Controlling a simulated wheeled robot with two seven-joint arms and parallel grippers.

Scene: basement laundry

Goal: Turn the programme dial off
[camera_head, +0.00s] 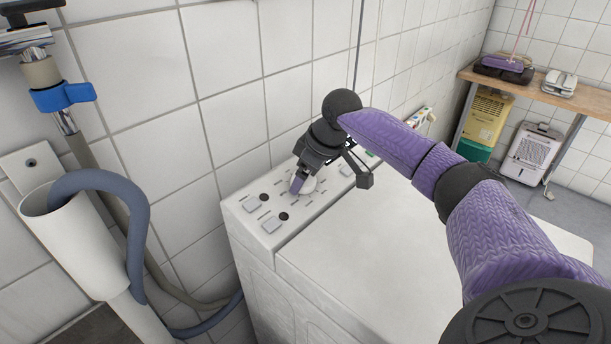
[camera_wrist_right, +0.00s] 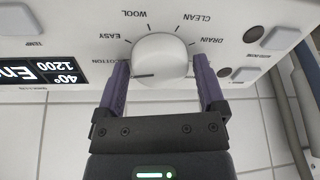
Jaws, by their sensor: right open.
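The programme dial (camera_wrist_right: 160,58) is a round white knob on the washing machine's control panel (camera_wrist_right: 75,20). Labels such as WOOL, EASY, COTTON, DRAIN and CLEAN surround it, and a dark line on its face lies toward the COTTON side. My right gripper (camera_wrist_right: 162,80) is open, with one purple finger on each side of the dial; I cannot tell whether they touch it. In the head view the right gripper (camera_head: 300,180) is over the panel and partly hides the dial (camera_head: 308,184). My left gripper is not in view.
The white washing machine (camera_head: 340,290) stands against a tiled wall. A white standpipe (camera_head: 75,240) with a grey hose (camera_head: 135,220) and a tap with a blue handle (camera_head: 62,96) are at left. A wooden bench (camera_head: 580,98) is at the far right.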

